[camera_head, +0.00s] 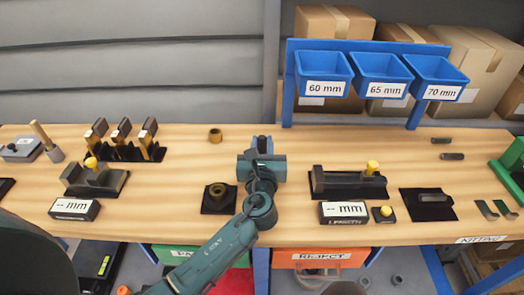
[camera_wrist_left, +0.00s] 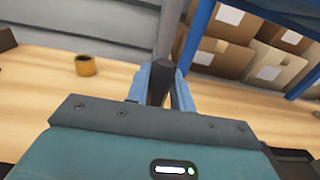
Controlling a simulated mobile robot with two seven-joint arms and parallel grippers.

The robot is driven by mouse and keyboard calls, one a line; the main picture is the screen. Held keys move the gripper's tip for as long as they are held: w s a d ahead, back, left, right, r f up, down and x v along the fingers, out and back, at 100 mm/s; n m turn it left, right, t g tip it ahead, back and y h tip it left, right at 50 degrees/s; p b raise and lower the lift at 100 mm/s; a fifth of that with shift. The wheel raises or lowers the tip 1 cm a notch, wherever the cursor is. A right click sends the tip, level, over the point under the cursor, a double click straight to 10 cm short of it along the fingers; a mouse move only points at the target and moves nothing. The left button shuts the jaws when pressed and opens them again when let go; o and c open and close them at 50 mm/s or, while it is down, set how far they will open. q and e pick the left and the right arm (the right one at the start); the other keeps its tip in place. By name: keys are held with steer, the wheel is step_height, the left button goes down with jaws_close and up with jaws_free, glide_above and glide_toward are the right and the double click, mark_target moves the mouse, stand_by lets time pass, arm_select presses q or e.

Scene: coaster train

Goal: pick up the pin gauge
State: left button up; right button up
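My left gripper (camera_head: 262,145) reaches over the middle of the table toward its back edge. In the left wrist view its two blue fingers (camera_wrist_left: 160,84) stand close on either side of a dark, narrow piece, which looks like the pin gauge (camera_wrist_left: 158,82). The fingers appear shut on it; its lower part is hidden by the gripper body. In the head view the dark piece is small and partly covered by the gripper. My right gripper is in neither view.
A brass ring (camera_head: 215,135) stands left of the gripper, and a dark fixture (camera_head: 219,207) sits in front. A gauge rack (camera_head: 122,152) is at left, a measuring stand (camera_head: 345,186) at right. Blue bins (camera_head: 382,68) hang behind at right. Bare wood lies around the ring.

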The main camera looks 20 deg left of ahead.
arm_select(q)
jaws_close()
steer(key=shift+r, duration=0.15)
